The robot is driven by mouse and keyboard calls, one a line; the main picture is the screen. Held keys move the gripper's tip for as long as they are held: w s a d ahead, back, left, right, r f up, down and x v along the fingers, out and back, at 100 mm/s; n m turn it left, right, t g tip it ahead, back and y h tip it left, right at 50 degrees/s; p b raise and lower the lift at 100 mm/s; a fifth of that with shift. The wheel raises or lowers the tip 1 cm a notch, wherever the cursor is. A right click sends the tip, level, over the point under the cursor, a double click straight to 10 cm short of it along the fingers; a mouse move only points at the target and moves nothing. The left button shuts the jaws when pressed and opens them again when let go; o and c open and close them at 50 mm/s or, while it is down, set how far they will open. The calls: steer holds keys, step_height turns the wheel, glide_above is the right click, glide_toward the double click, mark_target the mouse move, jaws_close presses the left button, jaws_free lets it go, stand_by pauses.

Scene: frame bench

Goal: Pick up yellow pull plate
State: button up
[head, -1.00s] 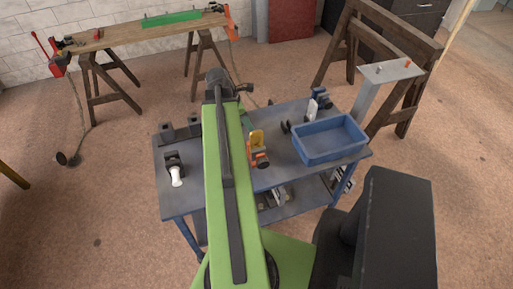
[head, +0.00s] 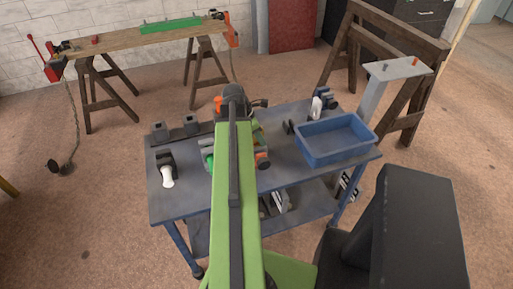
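The yellow pull plate is almost wholly hidden behind my green arm. Only a thin yellowish edge (head: 259,136) shows just right of the arm, above an orange and dark holder (head: 262,161) on the blue bench. The far end of my arm, with its dark wrist, is over the back middle of the bench. My gripper's fingers are hidden behind the arm, so I cannot see whether they are open or touch the plate.
On the blue bench (head: 186,198), a blue bin (head: 334,152) stands right and a dark holder with a white handle (head: 167,176) left. A white bottle (head: 316,107) stands at the back right. A wooden trestle bench (head: 140,40) with a green bar (head: 170,23) is behind.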

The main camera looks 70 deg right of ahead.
steer(key=shift+r, duration=0.1)
steer(key=shift+c, duration=0.2)
jaws_close()
stand_by(1.0)
